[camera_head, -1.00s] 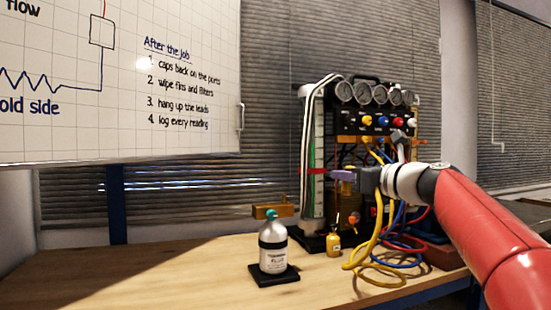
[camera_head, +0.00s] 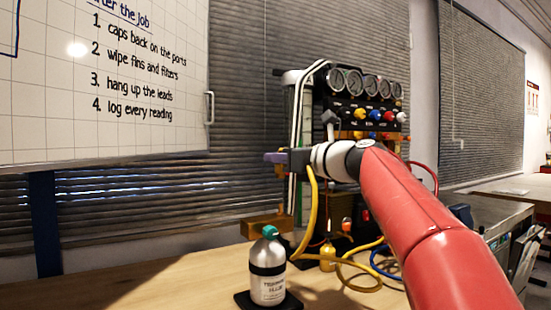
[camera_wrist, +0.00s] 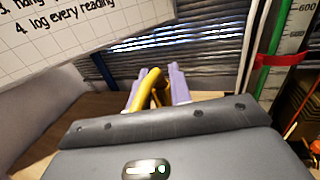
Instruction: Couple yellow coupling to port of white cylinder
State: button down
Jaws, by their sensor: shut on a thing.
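The white cylinder (camera_head: 268,284) stands upright on a dark square base on the bench, with a teal fitting (camera_head: 270,232) on top. My gripper (camera_head: 274,158) is above the cylinder in the head view, apart from it. In the wrist view its purple fingers (camera_wrist: 152,92) are shut around the yellow hose end (camera_wrist: 147,88). The yellow coupling itself is mostly hidden between the fingers. The yellow hose (camera_head: 312,215) hangs from the gripper down to the bench. The cylinder does not show in the wrist view.
The gauge rig (camera_head: 362,110) with dials and coloured knobs stands behind my arm. The bench (camera_head: 180,285) left of the cylinder is clear.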

jog(key=shift+f+b, duration=2)
jog(key=shift+f, duration=0.5)
jog(key=shift+p, duration=0.5)
jog(key=shift+f, duration=0.25)
jog(key=shift+f+b, duration=0.9)
jog(key=shift+f, duration=0.25)
jog(key=c, duration=1.4)
grip_release()
jog(key=shift+c, duration=0.2)
